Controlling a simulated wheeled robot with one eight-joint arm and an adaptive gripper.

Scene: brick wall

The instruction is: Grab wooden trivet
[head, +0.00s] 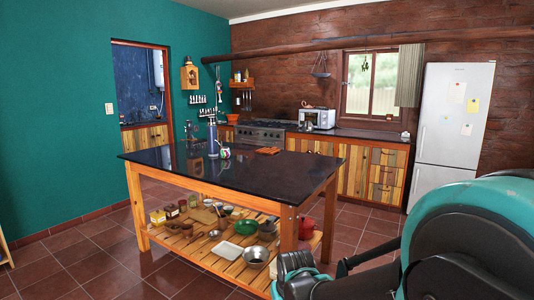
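A small reddish-brown slatted piece, which looks like the wooden trivet (268,150), lies flat on the dark top of the kitchen island (190,165), near its far edge and right of the middle. My teal and black arm fills the lower right of the head view, in front of the island's right end and well apart from the trivet. I cannot make out the fingertips of my gripper among the dark arm parts. Nothing is seen touching the trivet.
A blue bottle (212,138) and a small colourful pot (225,153) stand left of the trivet. The island's lower shelf holds several bowls and jars, with a metal bowl (256,256) near its front. A fridge (453,125) stands at the right. Tiled floor (95,260) is clear at left.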

